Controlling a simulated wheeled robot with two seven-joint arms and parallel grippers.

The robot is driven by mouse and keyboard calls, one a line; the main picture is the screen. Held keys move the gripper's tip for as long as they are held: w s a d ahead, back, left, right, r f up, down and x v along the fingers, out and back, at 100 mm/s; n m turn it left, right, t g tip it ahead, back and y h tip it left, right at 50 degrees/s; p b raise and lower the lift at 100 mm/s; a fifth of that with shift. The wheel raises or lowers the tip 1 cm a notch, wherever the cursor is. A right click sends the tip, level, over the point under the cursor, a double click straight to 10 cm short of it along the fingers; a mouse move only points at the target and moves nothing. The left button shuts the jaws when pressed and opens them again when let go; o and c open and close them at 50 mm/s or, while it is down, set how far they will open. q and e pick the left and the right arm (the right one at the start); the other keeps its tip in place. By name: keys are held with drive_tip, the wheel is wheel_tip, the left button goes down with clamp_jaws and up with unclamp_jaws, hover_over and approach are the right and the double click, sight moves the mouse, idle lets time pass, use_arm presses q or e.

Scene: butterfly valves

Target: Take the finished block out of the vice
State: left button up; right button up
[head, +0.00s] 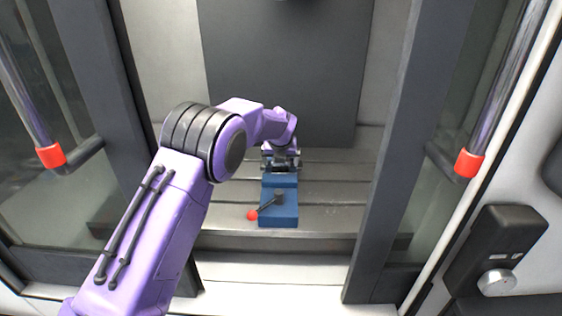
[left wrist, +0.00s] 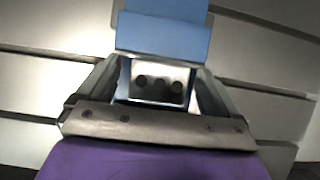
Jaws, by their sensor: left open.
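The blue vice (head: 279,208) stands on the slotted machine table, its handle with a red ball pointing to the left. Its blue jaws also show at the top of the left wrist view (left wrist: 162,36). The block (left wrist: 150,90), bright metal with dark round holes, sits by the vice jaw. In the head view I cannot tell the block apart from the gripper. My left gripper (left wrist: 158,78) is open, with one finger on each side of the block. In the head view it is over the far end of the vice (head: 281,160). My right gripper is not in view.
The slotted table (head: 335,190) is bare on both sides of the vice. The machine's doors stand open left and right, with red-ended handles (head: 468,163) (head: 51,156). A dark panel (head: 285,70) hangs behind the vice. A dark box with a knob (head: 497,281) is at the right.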

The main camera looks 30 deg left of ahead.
use_arm(q)
drive_tip(key=shift+f, duration=0.1)
drive_tip(key=c, duration=1.3)
